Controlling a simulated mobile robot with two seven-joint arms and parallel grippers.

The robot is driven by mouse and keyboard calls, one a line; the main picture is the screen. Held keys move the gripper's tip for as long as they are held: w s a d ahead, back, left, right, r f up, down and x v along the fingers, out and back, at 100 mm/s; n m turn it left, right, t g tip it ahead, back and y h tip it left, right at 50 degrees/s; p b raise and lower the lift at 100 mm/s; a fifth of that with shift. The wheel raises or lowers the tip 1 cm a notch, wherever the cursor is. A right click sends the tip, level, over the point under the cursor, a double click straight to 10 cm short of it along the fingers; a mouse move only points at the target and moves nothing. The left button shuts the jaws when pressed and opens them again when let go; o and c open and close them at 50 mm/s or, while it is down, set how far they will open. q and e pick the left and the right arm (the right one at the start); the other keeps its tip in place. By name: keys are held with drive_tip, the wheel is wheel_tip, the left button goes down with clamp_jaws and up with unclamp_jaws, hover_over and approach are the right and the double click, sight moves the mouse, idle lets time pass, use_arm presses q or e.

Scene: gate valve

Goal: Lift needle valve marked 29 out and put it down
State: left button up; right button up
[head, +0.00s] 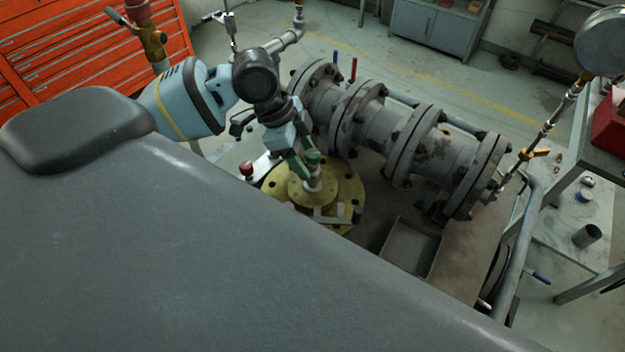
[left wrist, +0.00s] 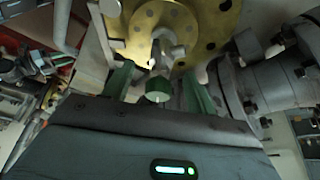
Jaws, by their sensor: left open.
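A needle valve with a green knob (head: 313,157) and a pale metal body stands on the yellow round flange (head: 350,190) in the head view. Its number is not readable. The green knob also shows in the left wrist view (left wrist: 158,90), between the fingers, with the flange (left wrist: 205,18) beyond it. My left gripper (head: 303,168) is open at the knob, with one green finger on each side in the left wrist view. I cannot tell whether either finger touches it. My right gripper is not in view.
A red-knobbed part (head: 247,169) stands left of the flange. Flanged grey pipework (head: 375,125) runs close behind and to the right. An empty grey tray (head: 410,247) lies right of the flange. A pressure gauge (head: 603,42) rises at the far right. My own dark body fills the lower left.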

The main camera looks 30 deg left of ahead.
use_arm(q)
drive_tip(key=x, duration=0.4)
drive_tip(key=shift+w+d+f, duration=0.1)
drive_tip(key=shift+f, duration=0.1)
clamp_jaws()
drive_tip(key=shift+r, duration=0.15)
wheel_tip(320, 180, up, 10)
drive_tip(key=shift+f, duration=0.1)
idle(0.6)
wheel_tip(320, 180, up, 5)
hover_over(313, 167)
drive_tip(key=shift+w+a+f+p, duration=0.2)
drive_tip(key=shift+w+a+p, duration=0.15)
drive_tip(key=shift+w, duration=0.1)
idle(0.7)
